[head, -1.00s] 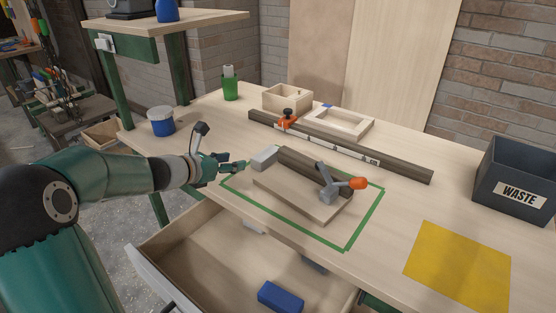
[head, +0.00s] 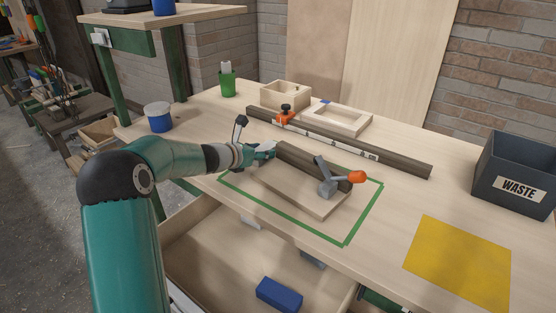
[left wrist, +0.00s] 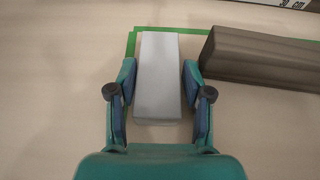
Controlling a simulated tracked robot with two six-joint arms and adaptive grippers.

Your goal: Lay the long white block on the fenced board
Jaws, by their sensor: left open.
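The long white block (left wrist: 158,75) lies between the spread fingers of my left gripper (left wrist: 158,80) in the left wrist view, with a gap on each side. In the head view my left gripper (head: 266,149) is open at the left end of the fenced board (head: 292,193) and largely hides the block. The board has a dark brown fence (head: 305,165) along its far side, and a grey clamp with an orange handle (head: 357,177) at its right end. The fence also shows in the left wrist view (left wrist: 260,60), right of the block. My right gripper is out of view.
Green tape (head: 372,210) outlines the board's area. Behind it lie a long dark bar (head: 400,164), a wooden frame (head: 340,120) and a wooden box (head: 285,94). A waste bin (head: 515,175) and yellow sheet (head: 460,263) are at right. An open drawer (head: 215,255) holds a blue block (head: 279,294).

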